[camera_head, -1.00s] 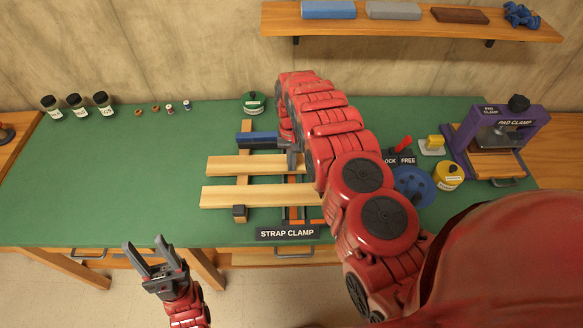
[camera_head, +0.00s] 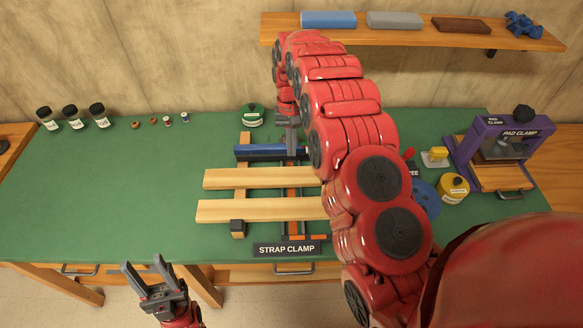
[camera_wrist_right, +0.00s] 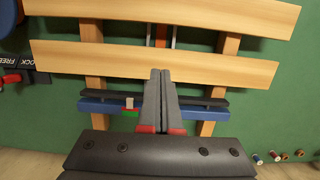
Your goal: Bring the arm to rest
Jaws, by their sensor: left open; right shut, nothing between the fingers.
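My left gripper (camera_head: 146,272) is open and empty in front of the bench's near edge, at the lower left of the head view. My right arm reaches over the bench, and my right gripper (camera_head: 291,150) points down above the blue bar of the strap clamp. In the right wrist view its fingers (camera_wrist_right: 160,75) are together with nothing between them, pointing toward the wooden slats. The strap clamp has two long pale slats (camera_head: 258,178) across its supports and a label (camera_head: 287,249) at its front. My right arm hides part of its right side.
The green bench (camera_head: 110,190) is clear at left. Several dark jars (camera_head: 72,117) and small spools (camera_head: 168,120) stand at its back left. A green tin (camera_head: 252,116) is behind the clamp. A yellow canister (camera_head: 453,188) and purple pad clamp (camera_head: 500,150) stand right. A shelf (camera_head: 400,37) hangs above.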

